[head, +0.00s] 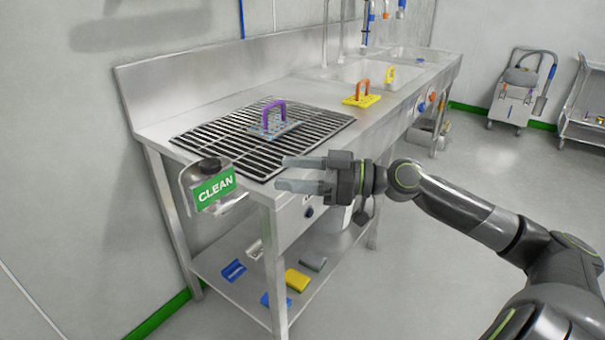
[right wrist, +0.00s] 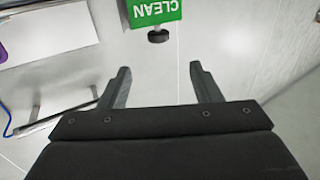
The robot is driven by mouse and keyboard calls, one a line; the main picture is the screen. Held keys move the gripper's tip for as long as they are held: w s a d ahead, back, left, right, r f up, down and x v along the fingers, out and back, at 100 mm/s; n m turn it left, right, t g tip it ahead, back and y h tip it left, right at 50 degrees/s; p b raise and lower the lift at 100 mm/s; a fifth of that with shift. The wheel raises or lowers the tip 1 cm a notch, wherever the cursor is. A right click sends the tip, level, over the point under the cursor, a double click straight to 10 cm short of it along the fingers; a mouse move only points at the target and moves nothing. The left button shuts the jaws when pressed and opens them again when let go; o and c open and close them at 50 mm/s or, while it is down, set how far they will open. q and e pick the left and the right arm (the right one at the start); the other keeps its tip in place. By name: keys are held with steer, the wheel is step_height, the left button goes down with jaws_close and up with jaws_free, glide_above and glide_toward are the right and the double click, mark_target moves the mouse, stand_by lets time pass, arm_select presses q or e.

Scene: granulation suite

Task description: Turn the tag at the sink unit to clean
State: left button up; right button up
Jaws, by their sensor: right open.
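The tag (head: 214,188) is a green plate reading CLEAN in white, mounted at the near left corner of the steel sink unit (head: 150,130). A black knob (head: 208,166) sits at its top, in front of a metal bracket. In the right wrist view the tag (right wrist: 155,10) shows upside down at the top edge, with the knob (right wrist: 159,35) below it. My right gripper (head: 284,173) is open and empty, to the right of the tag and apart from it. In the right wrist view the knob lies ahead of the gap between the fingertips (right wrist: 160,70). My left gripper is not in view.
A yellow tool with an orange handle (head: 362,98) stands farther back. Several coloured pads lie on the lower shelf (head: 222,258). Floor is clear in front; a cart (head: 515,100) stands at the back right.

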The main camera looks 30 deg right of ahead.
steer(key=shift+s+d, duration=0.4)
steer(key=shift+d, duration=0.15)
stand_by(0.4)
